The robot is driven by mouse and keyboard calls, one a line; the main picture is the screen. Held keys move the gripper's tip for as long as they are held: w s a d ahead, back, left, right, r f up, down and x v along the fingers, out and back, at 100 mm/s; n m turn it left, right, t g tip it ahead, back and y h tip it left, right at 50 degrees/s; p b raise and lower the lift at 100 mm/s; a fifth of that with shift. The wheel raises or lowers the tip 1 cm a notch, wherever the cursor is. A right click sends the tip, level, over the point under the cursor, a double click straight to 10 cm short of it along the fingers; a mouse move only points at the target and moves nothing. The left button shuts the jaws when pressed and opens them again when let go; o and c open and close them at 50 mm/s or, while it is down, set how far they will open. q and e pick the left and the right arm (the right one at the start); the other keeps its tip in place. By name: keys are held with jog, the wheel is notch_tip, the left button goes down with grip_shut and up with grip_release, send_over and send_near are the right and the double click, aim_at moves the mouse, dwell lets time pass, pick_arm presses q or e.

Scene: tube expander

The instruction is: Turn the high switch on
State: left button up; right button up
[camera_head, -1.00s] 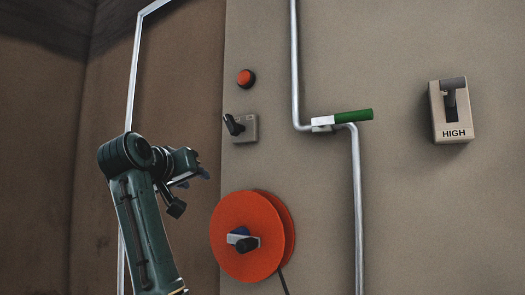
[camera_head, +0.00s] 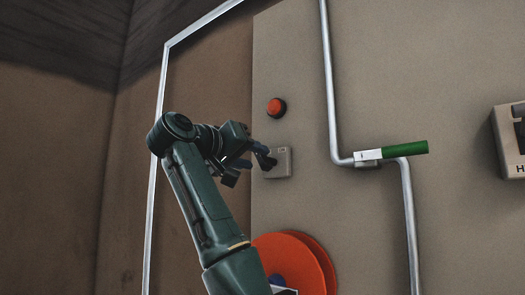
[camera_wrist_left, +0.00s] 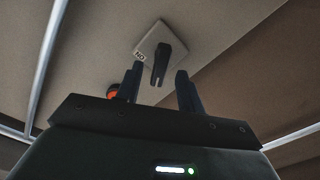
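The switch box marked HIGH (camera_head: 511,140) is on the wall panel at the right edge of the head view, partly cut off; its lever is only partly seen. A small grey switch plate (camera_head: 283,163) with a dark knob is on the panel further left. In the left wrist view the plate (camera_wrist_left: 147,45) reads ON, and its black knob (camera_wrist_left: 162,58) points down between the fingertips. My left gripper (camera_head: 250,165) is beside this knob, and its two fingers (camera_wrist_left: 159,88) are apart. Whether they touch the knob cannot be told. My right gripper is out of view.
A red button (camera_head: 276,107) is above the small switch. A red-orange wheel (camera_head: 296,262) is below, partly behind my left arm. A metal pipe (camera_head: 329,80) with a green-handled lever (camera_head: 405,148) runs between the small switch and the HIGH box.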

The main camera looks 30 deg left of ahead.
aim_at(259, 158)
pick_arm(q)
jog(key=shift+w+d+p, duration=0.15)
jog(key=shift+w+p, duration=0.45)
jog(key=shift+w, duration=1.5)
jog(key=shift+c, duration=0.2)
grip_shut()
